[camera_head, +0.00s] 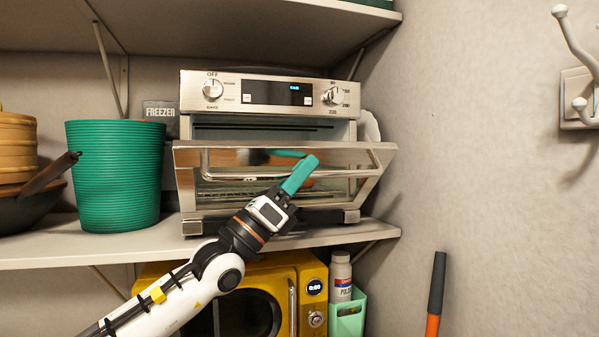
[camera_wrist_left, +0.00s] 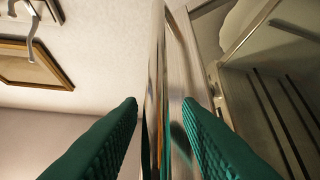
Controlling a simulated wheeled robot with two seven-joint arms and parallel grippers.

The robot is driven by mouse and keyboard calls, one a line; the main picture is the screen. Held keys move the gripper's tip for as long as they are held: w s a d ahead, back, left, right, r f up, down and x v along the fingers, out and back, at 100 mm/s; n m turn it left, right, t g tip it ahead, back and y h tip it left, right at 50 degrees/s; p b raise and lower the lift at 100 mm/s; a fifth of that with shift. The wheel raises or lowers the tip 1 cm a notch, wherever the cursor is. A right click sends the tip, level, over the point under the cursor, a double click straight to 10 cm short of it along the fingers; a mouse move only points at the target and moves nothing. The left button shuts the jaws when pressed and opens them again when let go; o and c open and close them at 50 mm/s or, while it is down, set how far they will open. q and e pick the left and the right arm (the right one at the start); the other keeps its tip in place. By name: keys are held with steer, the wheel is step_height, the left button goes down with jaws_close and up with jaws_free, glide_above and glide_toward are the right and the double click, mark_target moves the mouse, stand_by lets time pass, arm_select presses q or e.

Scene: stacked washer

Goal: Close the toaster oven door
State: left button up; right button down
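The silver toaster oven (camera_head: 270,92) stands on the shelf. Its door (camera_head: 220,159) is hinged low and hangs partly open, tilted out towards me, with glass and a bar handle. My left gripper (camera_head: 299,176) reaches up from below in front of the door, its teal fingers near the door's upper edge, right of its middle. In the left wrist view the fingers (camera_wrist_left: 160,103) are apart, with the door's metal edge (camera_wrist_left: 158,60) seen end-on between them. I cannot tell whether a finger touches the door. My right gripper is not in view.
A green ribbed bin (camera_head: 115,180) and a dark pan (camera_head: 30,210) stand left of the oven. A yellow microwave (camera_head: 280,270) sits below the shelf (camera_head: 90,248). The wall (camera_head: 470,130) with hooks (camera_head: 580,75) is at the right. An upper shelf is overhead.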

arm_select(q)
steer(key=shift+s, duration=0.1)
jaws_close()
steer(key=shift+a+r+n+t, duration=0.1)
steer(key=shift+r+n+t, duration=0.2)
steer(key=shift+t, duration=0.1)
